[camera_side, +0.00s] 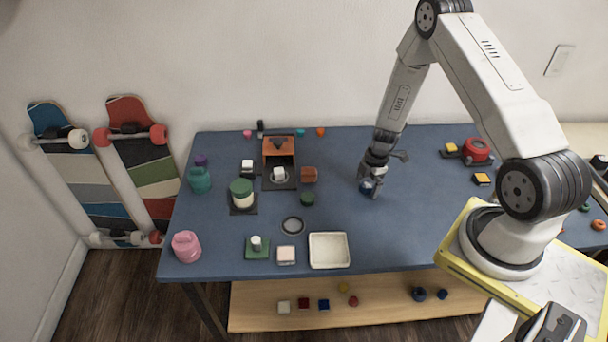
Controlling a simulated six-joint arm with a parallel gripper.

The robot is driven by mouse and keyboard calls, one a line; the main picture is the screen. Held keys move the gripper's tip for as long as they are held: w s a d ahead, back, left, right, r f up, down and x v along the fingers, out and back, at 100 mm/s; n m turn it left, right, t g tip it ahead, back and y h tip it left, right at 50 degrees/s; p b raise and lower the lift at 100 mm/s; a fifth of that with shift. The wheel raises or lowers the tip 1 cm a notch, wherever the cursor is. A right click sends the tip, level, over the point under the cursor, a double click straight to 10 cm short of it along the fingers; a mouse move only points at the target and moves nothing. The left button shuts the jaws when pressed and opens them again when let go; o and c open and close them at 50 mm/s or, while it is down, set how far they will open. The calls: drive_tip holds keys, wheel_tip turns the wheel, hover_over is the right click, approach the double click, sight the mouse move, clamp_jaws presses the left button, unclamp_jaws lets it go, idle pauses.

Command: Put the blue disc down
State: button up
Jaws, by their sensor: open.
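A small blue disc (367,187) is at the fingertips of my gripper (371,184), low over the blue table, right of its middle. The gripper points down and its jaws are open. The fingers partly hide the disc. I cannot tell whether the disc rests on the table or touches the fingers.
A white tray (329,251) stands at the table's front edge. A red round item (476,150) is at the right. The tabletop around the gripper is clear.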

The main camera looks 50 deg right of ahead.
idle(0.4)
clamp_jaws()
drive_tip(key=shift+r, duration=0.15)
drive_tip(key=shift+r, duration=0.8)
drive_tip(key=s+a+r, duration=0.5)
drive_tip(key=s+r, duration=0.6)
drive_tip(key=s, duration=0.2)
drive_tip(key=shift+a, duration=0.2)
drive_tip(key=shift+w+r, duration=0.1)
drive_tip(key=shift+w, duration=0.05)
